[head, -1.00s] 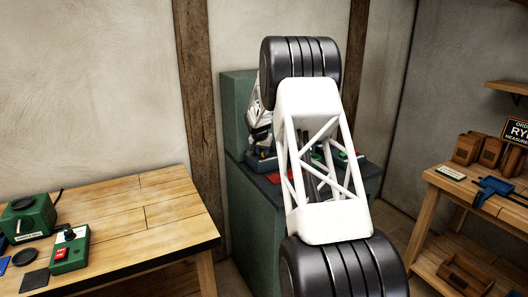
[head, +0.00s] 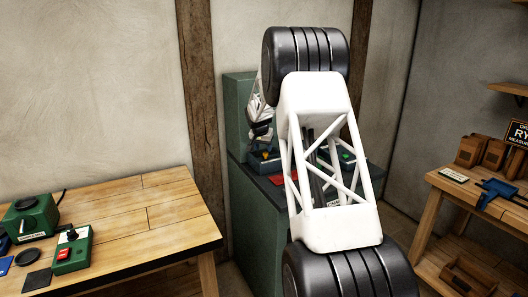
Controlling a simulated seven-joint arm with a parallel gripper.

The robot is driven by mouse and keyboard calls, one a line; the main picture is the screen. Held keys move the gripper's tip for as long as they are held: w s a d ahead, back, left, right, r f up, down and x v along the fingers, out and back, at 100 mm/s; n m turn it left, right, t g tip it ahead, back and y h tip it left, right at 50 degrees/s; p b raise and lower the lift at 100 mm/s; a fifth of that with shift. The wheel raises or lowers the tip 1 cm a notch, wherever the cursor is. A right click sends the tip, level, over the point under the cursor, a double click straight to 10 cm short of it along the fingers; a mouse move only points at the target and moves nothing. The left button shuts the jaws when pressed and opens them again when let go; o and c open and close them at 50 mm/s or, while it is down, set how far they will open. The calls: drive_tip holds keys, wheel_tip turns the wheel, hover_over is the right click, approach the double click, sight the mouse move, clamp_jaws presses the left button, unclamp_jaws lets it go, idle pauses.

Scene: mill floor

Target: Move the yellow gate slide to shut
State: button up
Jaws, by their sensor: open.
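A small yellow piece (head: 266,154), which looks like the gate slide, shows on a low blue-grey unit on the dark top of the green cabinet (head: 262,225). It is too small to tell how far along its travel it sits. My gripper (head: 261,132) is above and very near it, pointing down, small and partly hidden behind my own arm. The jaws are open. I cannot tell whether the fingers touch the yellow piece.
A red plate (head: 279,179) lies on the cabinet top, and a green button (head: 348,156) shows to its right through my arm. A wooden bench (head: 130,215) with green devices is at left. A shelf bench (head: 480,190) with wooden boxes and a blue tool is at right.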

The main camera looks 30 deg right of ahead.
drive_tip(key=shift+v, duration=1.85)
drive_tip(key=s+a+r+n+y, duration=0.1)
drive_tip(key=s+a+r, duration=0.5)
drive_tip(key=s, duration=0.4)
drive_tip(key=s+a+r+n, duration=0.2)
drive_tip(key=s+a+r, duration=0.1)
drive_tip(key=s+a, duration=0.7)
drive_tip(key=s+a+r+n+y, duration=0.1)
drive_tip(key=s+a+r, duration=0.45)
drive_tip(key=s, duration=0.55)
drive_tip(key=s+a+f+n, duration=0.1)
drive_tip(key=s+a, duration=0.3)
drive_tip(key=s, duration=0.7)
drive_tip(key=s+a+f+n, duration=0.2)
drive_tip(key=s+a+f, duration=0.2)
drive_tip(key=s, duration=0.8)
drive_tip(key=s+a+f+n+y, duration=0.1)
drive_tip(key=s+a+f, duration=0.2)
drive_tip(key=s, duration=0.9)
drive_tip(key=shift+a+n+g, duration=0.3)
drive_tip(key=shift+a+n, duration=0.1)
drive_tip(key=shift+a, duration=0.15)
